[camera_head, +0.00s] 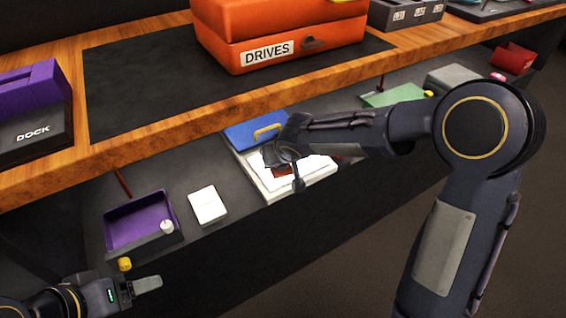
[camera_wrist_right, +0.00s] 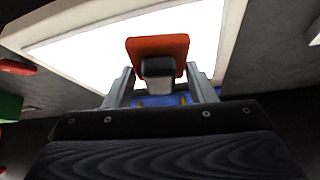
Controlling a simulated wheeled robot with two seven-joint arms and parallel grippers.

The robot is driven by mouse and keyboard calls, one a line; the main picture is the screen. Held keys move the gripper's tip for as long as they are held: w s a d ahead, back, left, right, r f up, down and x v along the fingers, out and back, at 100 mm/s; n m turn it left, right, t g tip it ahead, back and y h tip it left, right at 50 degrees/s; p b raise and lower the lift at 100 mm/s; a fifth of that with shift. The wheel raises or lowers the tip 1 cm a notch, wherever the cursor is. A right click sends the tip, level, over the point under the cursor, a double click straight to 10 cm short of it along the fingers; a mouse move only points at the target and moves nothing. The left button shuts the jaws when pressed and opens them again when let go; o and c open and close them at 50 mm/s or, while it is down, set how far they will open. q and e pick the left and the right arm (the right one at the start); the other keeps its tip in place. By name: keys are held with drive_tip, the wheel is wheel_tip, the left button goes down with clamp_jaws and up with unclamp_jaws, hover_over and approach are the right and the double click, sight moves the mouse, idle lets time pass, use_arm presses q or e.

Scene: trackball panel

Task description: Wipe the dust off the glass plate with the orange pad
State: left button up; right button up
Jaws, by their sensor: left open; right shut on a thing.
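The orange pad (camera_wrist_right: 158,46) shows in the right wrist view with a dark grip block on it. My right gripper (camera_wrist_right: 160,88) is shut on the pad's grip. The pad is over the bright white glass plate (camera_wrist_right: 85,40); I cannot tell whether it touches. In the head view the white plate (camera_head: 318,178) lies in a pale frame on the lower shelf, and my right gripper (camera_head: 284,168) is over it, hiding most of the pad. No dust can be made out on the plate. My left gripper (camera_head: 140,288) is at the lower left, open and empty, away from the plate.
A blue item with a yellow handle (camera_head: 267,132) stands behind the plate. A white box (camera_head: 207,205) and a purple tray (camera_head: 138,222) lie to its left. The upper wooden shelf, with the orange DRIVES case (camera_head: 285,40) and purple DOCK box (camera_head: 35,105), overhangs behind.

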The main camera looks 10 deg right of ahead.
drive_tip(key=shift+w+a, duration=0.2)
drive_tip(key=shift+w, duration=0.4)
drive_tip(key=shift+w+a, duration=0.2)
drive_tip(key=shift+w, duration=0.35)
drive_tip(key=shift+w+a, duration=0.25)
drive_tip(key=shift+w, duration=0.4)
drive_tip(key=shift+w+a, duration=0.2)
drive_tip(key=shift+w, duration=0.45)
drive_tip(key=shift+w+r, duration=0.1)
drive_tip(key=shift+w, duration=0.05)
drive_tip(key=shift+p, duration=0.3)
